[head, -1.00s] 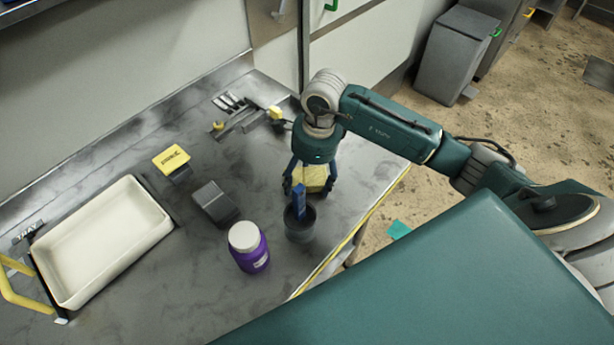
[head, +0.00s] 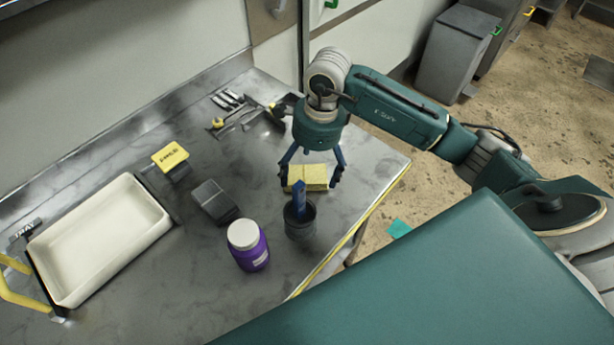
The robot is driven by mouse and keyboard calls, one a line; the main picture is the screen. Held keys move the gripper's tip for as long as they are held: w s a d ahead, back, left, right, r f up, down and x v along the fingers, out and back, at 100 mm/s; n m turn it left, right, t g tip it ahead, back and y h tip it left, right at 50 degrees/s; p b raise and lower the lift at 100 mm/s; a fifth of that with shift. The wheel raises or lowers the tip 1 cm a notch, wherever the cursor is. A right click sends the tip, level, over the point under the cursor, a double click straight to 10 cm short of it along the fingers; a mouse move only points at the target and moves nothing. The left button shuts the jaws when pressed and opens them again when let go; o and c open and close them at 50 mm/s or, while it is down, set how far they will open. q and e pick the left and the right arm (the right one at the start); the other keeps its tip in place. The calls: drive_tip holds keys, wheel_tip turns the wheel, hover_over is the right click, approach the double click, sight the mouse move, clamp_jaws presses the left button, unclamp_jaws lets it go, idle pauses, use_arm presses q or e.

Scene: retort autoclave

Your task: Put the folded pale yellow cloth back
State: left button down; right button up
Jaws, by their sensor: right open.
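The folded pale yellow cloth (head: 314,172) lies on the metal table, behind a dark cup (head: 300,226) with a blue upright object (head: 299,197) in it. The blue object hides part of the cloth's front. My right gripper (head: 312,182) is open and points down, with its fingers on the left and right sides of the cloth. I cannot tell whether the fingers touch it. My left gripper is not in view.
A purple jar with a white lid (head: 248,247), a dark grey block (head: 213,201) and a yellow-topped item (head: 170,157) stand to the left. A white tray (head: 68,288) is at far left. Several tools (head: 236,113) lie at the back. The table's yellow right edge is close.

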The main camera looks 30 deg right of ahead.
sight(313, 178)
wheel_tip(313, 178, up, 9)
drive_tip(key=d+b, duration=0.1)
drive_tip(key=shift+s+b, duration=0.25)
drive_tip(key=shift+b, duration=0.15)
drive_tip(key=shift+f, duration=0.15)
